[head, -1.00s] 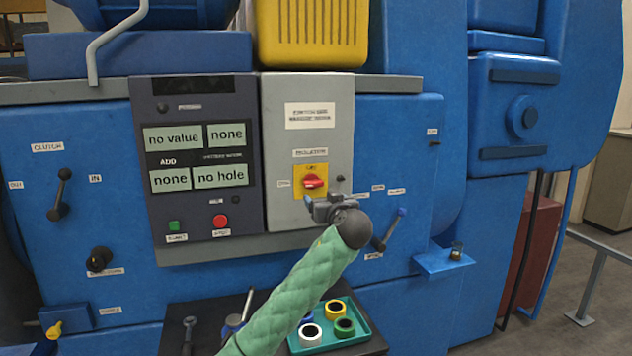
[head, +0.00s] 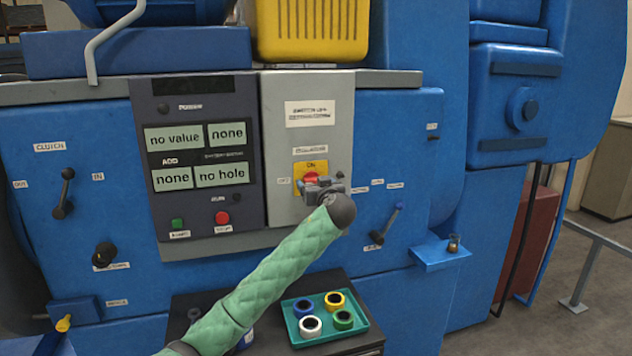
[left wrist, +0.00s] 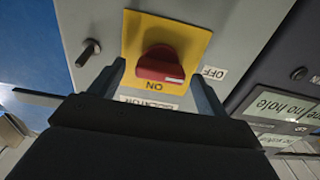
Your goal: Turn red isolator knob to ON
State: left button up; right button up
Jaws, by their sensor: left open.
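The red isolator knob (head: 311,177) sits on a yellow plate (head: 300,168) on the grey panel, with ON above it and a label to its left. In the left wrist view, which is upside down, the red knob (left wrist: 158,64) has a white mark at its end toward the OFF label (left wrist: 213,73). My left gripper (head: 322,188) is in front of the knob and hides its lower part. In the left wrist view the open left gripper (left wrist: 160,78) has one finger on each side of the knob; contact cannot be told. My right gripper is out of view.
A small black toggle (left wrist: 88,52) is beside the yellow plate. A blue-tipped lever (head: 388,224) is right of my gripper. The display panel (head: 200,215) with green and red buttons is left. A teal tray (head: 357,323) with several coloured rings is below.

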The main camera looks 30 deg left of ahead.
pick_arm(q)
jog(key=c, duration=1)
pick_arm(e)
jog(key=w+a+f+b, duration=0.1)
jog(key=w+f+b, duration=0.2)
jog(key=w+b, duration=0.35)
pick_arm(q)
jog(key=shift+f+m+p, duration=0.1)
jog(key=shift+m+p, duration=1.55)
jog(key=shift+m, duration=7.45)
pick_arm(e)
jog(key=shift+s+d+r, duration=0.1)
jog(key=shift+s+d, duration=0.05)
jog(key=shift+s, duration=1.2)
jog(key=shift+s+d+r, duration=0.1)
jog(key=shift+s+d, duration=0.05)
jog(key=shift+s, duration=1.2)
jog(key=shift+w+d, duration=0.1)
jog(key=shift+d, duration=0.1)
